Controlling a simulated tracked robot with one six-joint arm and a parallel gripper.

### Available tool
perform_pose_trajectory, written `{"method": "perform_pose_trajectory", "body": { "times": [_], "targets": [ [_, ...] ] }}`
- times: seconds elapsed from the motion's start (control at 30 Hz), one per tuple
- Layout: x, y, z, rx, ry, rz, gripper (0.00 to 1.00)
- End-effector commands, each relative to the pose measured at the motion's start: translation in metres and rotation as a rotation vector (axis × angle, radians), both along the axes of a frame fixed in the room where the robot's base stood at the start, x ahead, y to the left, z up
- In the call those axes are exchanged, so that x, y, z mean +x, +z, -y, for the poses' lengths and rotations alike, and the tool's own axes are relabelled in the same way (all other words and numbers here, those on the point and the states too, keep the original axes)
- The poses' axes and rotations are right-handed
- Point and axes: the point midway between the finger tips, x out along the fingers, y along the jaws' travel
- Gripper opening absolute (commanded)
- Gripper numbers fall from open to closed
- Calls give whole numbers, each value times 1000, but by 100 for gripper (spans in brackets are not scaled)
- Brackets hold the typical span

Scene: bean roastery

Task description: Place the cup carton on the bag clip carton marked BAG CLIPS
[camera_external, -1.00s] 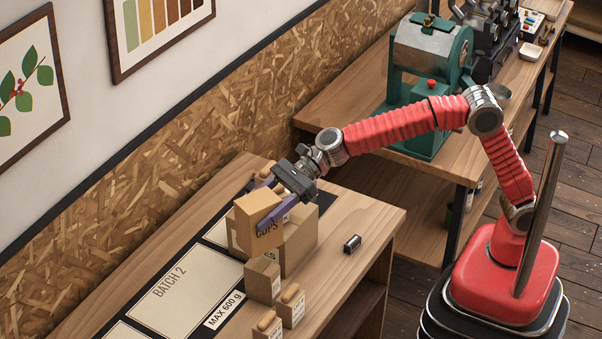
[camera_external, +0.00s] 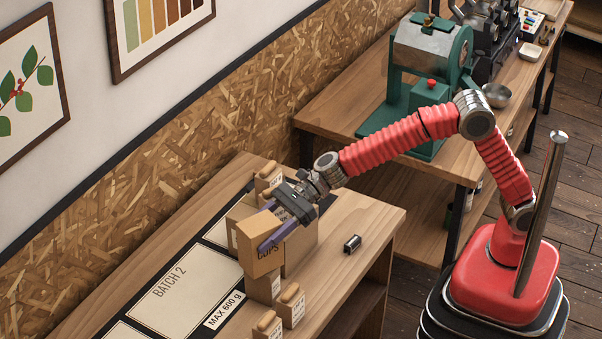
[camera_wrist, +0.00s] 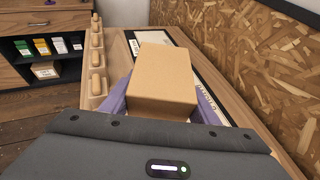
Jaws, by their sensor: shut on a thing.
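The held carton also fills the middle of the wrist view (camera_wrist: 162,80). In the external view it hangs over a smaller brown carton (camera_external: 262,289) and hides that carton's top. I cannot tell whether the two touch. A larger brown carton (camera_external: 304,241) stands right behind, partly hidden by my gripper. No BAG CLIPS marking is readable on either lower carton.
Several small bags stand along the bench's front edge, including one bag (camera_external: 291,304). A small black object (camera_external: 352,243) lies to the right. A BATCH 2 panel (camera_external: 182,290) lies flat and clear on the left. A wood-chip wall (camera_external: 150,200) runs behind the bench.

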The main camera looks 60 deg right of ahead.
Motion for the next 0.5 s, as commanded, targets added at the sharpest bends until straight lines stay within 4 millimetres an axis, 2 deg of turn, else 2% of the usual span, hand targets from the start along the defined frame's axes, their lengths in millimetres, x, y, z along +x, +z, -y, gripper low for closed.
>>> {"method": "perform_pose_trajectory", "body": {
  "times": [0.37, 0.4, 0.5],
  "targets": [
    [0, -3, 0, 2, 0, 1, 26],
    [0, -4, 0, 1, 0, 0, 56],
    [0, -3, 0, 1, 0, 0, 63]
  ]
}}
